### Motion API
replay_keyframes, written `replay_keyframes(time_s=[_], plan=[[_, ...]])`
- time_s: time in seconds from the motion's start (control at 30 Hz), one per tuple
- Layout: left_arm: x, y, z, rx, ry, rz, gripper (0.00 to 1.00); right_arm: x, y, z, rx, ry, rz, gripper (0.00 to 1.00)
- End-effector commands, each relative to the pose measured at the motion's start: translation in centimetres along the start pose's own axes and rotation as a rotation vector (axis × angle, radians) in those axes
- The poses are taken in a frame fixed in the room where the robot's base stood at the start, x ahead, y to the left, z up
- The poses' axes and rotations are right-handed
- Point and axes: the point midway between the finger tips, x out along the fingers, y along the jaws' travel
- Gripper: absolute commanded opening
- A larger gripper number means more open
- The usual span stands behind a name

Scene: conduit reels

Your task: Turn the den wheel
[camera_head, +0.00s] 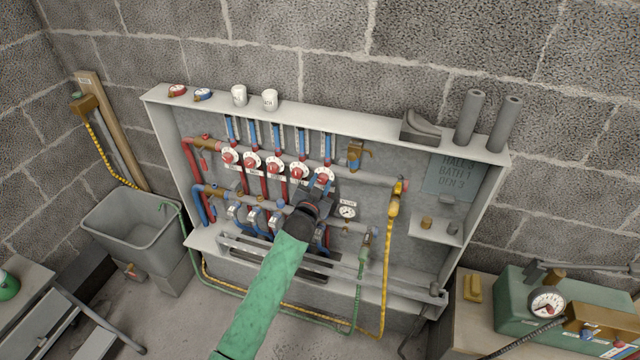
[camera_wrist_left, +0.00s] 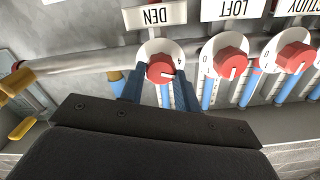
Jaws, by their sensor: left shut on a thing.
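The den wheel (camera_wrist_left: 160,69) is a red knob on a white numbered dial, beside an upside-down DEN tag (camera_wrist_left: 155,15) in the left wrist view. A white mark on the knob points to the right there. In the head view it is the rightmost wheel (camera_head: 323,174) in the row. My left gripper (camera_wrist_left: 157,84) has one dark blue finger on each side of the knob and is shut on it. In the head view the gripper (camera_head: 318,192) reaches up to the wheel and hides its lower side. My right gripper is not in view.
More red wheels stand close beside it, including LOFT (camera_wrist_left: 230,65) and STUDY (camera_wrist_left: 295,55). A brass valve (camera_head: 355,155) and a gauge (camera_head: 347,212) are right of the gripper. A grey rail (camera_head: 390,283) crosses the cabinet's front below. A yellow hose (camera_head: 387,260) hangs on the right.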

Motion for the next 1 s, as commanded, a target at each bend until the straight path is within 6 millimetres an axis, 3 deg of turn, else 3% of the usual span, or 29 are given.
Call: replay_keyframes(time_s=[0.5,1.0], plan=[[0.02,0.1,0.02,0.363,0.001,0.0,0.09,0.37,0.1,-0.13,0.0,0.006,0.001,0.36],[-0.01,0.18,0.08,0.448,0.0,0.001,0.09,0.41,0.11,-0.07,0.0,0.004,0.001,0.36]])
